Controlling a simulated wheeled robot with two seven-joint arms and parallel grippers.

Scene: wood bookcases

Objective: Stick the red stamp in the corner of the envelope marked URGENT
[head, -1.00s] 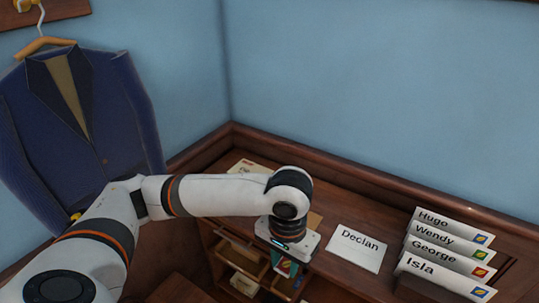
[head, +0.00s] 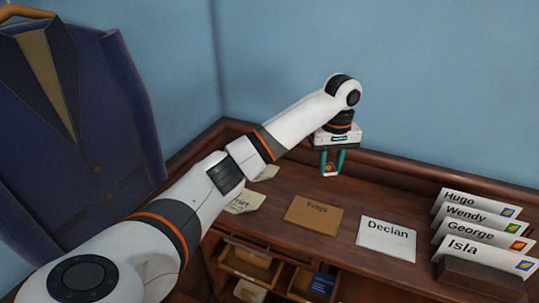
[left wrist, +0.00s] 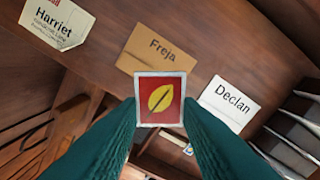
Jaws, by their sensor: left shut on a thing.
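My left gripper (head: 331,165) is shut on a red stamp (left wrist: 159,100) with a yellow leaf and white border. It holds the stamp above the back of the desk. The stamp also shows small between the fingers in the head view (head: 330,170). A brown envelope reading Freja (head: 312,216) and white ones reading Declan (head: 386,242) and Harriet (head: 243,203) lie on the desk. In the left wrist view, the Harriet envelope (left wrist: 62,42) has a red mark cut off at the picture's edge. I cannot read URGENT on any envelope. My right gripper is out of view.
A dark rack (head: 483,276) at the right holds several stamped envelopes reading Hugo, Wendy, George and Isla. Open drawers and cubbies (head: 248,262) sit below the desk's front edge. A raised wooden ledge (head: 412,180) runs along the back. A blue jacket (head: 85,130) hangs at the left.

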